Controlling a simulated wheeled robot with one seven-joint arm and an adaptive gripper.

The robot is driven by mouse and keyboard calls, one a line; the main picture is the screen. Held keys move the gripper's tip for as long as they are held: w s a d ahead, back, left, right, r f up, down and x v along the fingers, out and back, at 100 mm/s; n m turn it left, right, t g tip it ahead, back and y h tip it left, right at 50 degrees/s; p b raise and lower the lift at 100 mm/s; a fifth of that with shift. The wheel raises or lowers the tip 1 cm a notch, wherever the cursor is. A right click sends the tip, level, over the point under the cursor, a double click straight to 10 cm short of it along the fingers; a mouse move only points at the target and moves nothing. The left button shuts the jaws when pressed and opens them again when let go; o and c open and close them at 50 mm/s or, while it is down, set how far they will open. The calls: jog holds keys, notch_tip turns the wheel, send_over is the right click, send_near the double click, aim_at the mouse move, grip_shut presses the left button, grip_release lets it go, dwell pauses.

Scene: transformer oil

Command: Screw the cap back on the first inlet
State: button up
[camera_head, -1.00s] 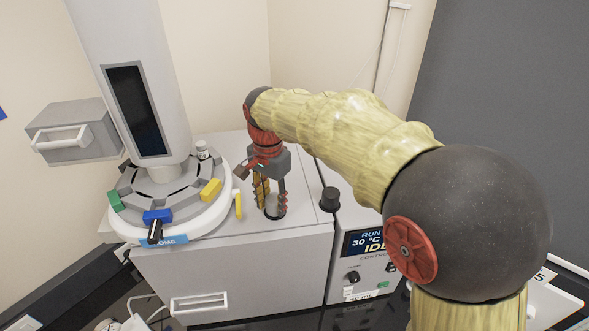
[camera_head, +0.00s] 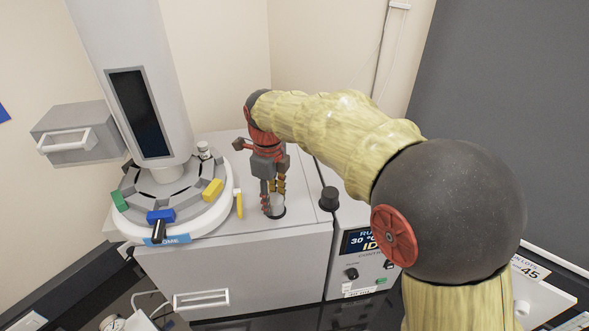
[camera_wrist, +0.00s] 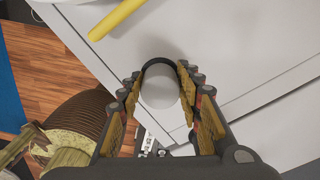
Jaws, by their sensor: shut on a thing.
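My gripper (camera_head: 273,203) points down over the top of the grey cabinet (camera_head: 300,190), with a finger on each side of a round, pale grey cap (camera_head: 276,202). The fingers are shut on the cap, which also shows between the pads in the wrist view (camera_wrist: 160,90). A dark ring, apparently the rim of the first inlet (camera_wrist: 158,62), borders the cap's far side. The cap seems to sit at this ring, close to the cabinet top. I cannot tell how far it is threaded. The fingers partly hide both.
A black round knob or cap (camera_head: 329,198) stands just right on the cabinet. A yellow bar (camera_head: 239,203) stands to the left, beside a round carousel (camera_head: 190,222) with coloured blocks under a grey column. A control panel (camera_head: 362,242) is at the front right.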

jog(key=m, duration=0.3)
jog(key=shift+w, duration=0.15)
jog(key=o, duration=1.3)
jog(key=shift+o, duration=0.2)
